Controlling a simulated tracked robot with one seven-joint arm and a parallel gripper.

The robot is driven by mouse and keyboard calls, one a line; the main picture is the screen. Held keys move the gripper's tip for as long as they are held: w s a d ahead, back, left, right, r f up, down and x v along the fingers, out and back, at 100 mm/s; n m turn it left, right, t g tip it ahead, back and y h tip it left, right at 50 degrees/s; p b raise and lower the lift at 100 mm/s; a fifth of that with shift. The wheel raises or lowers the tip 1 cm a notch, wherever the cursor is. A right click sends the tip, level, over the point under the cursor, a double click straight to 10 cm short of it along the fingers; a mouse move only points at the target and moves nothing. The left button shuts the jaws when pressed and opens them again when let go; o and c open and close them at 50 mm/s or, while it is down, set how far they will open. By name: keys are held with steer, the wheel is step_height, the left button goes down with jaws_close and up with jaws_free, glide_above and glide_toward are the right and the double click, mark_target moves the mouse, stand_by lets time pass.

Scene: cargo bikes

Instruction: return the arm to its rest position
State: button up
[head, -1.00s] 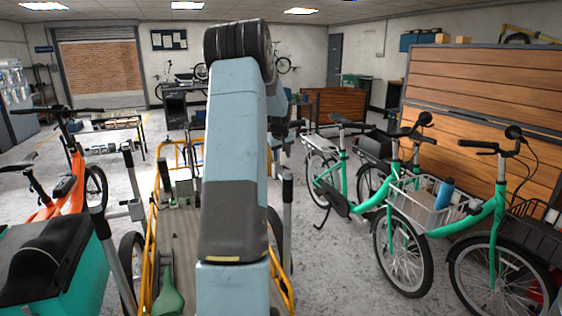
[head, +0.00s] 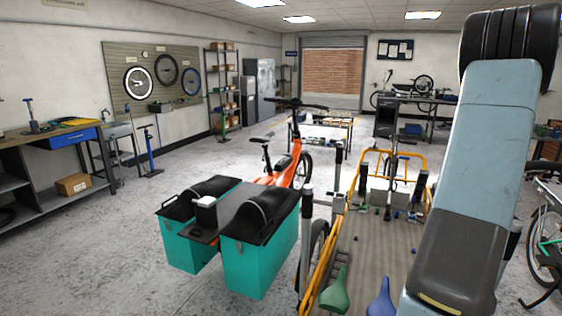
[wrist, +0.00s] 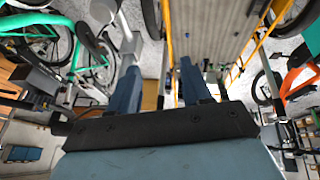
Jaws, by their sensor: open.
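My gripper (wrist: 157,75) shows in the wrist view with its two blue fingers apart and nothing between them. Beyond the fingers lies the slatted deck of a yellow-framed cargo bike. In the head view my arm (head: 475,175) stands raised at the right side of the picture, in front of the cargo bike's right side. The gripper itself does not show in the head view.
A workbench (head: 60,165) is at far left. Floor between is clear.

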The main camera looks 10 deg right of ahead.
steer(key=w+a+r+n+t+y, duration=0.1)
steer(key=a+r, duration=0.3)
steer(key=a, duration=0.8)
steer(key=w+a+r+n, duration=0.1)
steer(key=a+r, duration=0.3)
steer(key=a, duration=0.8)
steer(key=w+a+r+n+t+y, duration=0.15)
steer(key=a+r, duration=0.35)
steer(key=a, duration=0.8)
steer(key=s+a+f+n, duration=0.1)
steer(key=s+a, duration=0.8)
steer(key=a, duration=0.3)
steer(key=s+a+f+n+y, duration=0.1)
steer(key=s+a+n, duration=0.1)
steer(key=s+a, duration=0.8)
steer(key=shift+a+f, duration=0.35)
steer(key=shift+a, duration=0.85)
steer(key=shift+y, duration=0.25)
steer(key=shift+c, duration=0.5)
